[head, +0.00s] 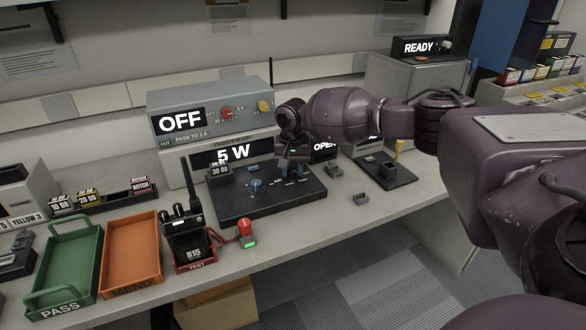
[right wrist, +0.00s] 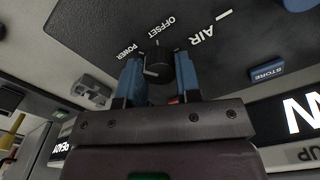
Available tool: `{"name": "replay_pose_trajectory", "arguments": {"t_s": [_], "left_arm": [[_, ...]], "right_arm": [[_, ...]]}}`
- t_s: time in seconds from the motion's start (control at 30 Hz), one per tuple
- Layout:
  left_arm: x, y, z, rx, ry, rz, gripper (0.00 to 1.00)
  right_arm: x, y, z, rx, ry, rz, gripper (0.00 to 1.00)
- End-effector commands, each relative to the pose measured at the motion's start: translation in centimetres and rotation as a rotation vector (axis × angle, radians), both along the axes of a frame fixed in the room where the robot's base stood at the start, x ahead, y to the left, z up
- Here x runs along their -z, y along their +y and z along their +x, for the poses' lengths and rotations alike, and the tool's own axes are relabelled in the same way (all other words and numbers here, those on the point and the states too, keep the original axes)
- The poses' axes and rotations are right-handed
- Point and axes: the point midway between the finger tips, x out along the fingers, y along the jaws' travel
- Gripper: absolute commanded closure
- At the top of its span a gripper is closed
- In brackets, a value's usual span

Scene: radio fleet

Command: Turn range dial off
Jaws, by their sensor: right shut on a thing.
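My right gripper (head: 293,166) reaches down to the back right part of a black test panel (head: 240,208). In the right wrist view its blue fingers (right wrist: 158,72) are shut on a black dial (right wrist: 157,58), one on each side. The words POWER, OFFSET and AIR are printed around this dial. A word RANGE is not readable in either view. In the head view the gripper hides the dial. A blue knob (head: 256,185) stands on the same panel, left of the gripper. My left gripper is not in view.
A grey unit (head: 165,101) showing OFF has a red knob (head: 227,113) and a yellow knob (head: 264,106). A 5 W display (head: 232,154) is behind the panel. A radio (head: 185,238) stands at the front left, beside an orange tray (head: 107,291) and a green tray (head: 47,299).

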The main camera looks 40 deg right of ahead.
Motion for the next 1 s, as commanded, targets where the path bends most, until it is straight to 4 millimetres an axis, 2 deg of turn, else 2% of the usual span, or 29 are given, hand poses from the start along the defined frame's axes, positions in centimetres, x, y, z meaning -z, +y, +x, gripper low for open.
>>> {"name": "replay_pose_trajectory", "arguments": {"t_s": [0.3,0.57,1.0], "left_arm": [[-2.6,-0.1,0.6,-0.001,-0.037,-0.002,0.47],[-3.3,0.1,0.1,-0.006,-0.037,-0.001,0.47],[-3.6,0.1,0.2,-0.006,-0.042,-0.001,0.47]], "right_arm": [[-0.6,0.2,-0.1,-0.108,-0.004,0.005,0.93],[-0.4,0.1,0.0,-0.285,-0.002,0.005,0.92],[0.0,0.1,0.0,-0.691,0.000,0.003,0.92]]}}
